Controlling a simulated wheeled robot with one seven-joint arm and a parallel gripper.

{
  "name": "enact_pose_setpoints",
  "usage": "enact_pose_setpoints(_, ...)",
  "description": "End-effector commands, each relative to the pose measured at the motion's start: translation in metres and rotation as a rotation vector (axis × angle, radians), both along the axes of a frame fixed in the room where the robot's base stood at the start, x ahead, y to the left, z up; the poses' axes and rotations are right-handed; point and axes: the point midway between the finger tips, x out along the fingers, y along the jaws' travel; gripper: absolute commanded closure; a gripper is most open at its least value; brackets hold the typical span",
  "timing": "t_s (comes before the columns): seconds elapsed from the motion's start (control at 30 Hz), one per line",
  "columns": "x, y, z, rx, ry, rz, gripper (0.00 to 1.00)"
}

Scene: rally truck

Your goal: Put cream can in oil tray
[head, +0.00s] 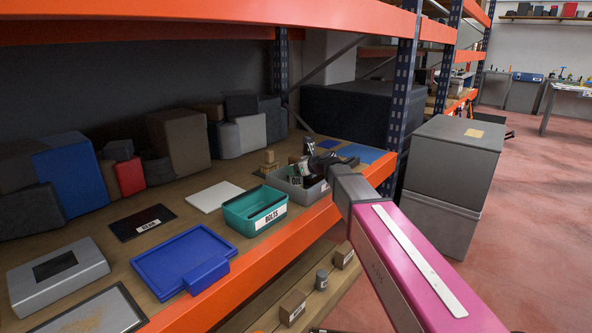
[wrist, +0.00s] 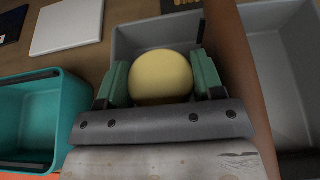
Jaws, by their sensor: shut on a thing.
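My gripper (wrist: 160,82) is shut on the cream can (wrist: 160,78), a pale yellow round top between its two green finger pads in the wrist view. The can is over or within the outline of a grey tray (wrist: 125,42); its height above the tray floor cannot be told. In the head view the grey tray marked OIL (head: 283,188) stands on the shelf right of a teal bin. My gripper (head: 318,168) is at this tray's right side, and the can is not clearly visible there.
The teal BOLTS bin (head: 240,214) is left of the oil tray and also shows in the wrist view (wrist: 22,115). A brown upright strip (wrist: 242,70) is right of the can, with another grey surface beyond. An orange shelf beam (head: 270,250) runs along the front.

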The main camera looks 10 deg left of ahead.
Motion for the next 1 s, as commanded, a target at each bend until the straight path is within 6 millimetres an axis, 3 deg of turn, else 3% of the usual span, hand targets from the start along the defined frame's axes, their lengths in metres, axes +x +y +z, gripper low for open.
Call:
enact_pose_setpoints(0.37, 0.0, 0.0, -0.004, 0.001, 0.0, 0.0, 0.71)
enact_pose_setpoints(0.4, 0.0, 0.0, -0.004, 0.0, 0.001, 0.0, 0.29)
enact_pose_setpoints(0.77, 0.0, 0.0, -0.001, 0.001, -0.001, 0.0, 0.28)
enact_pose_setpoints(1.0, -0.019, -0.03, 0.011, 0.001, 0.0, -0.002, 0.28)
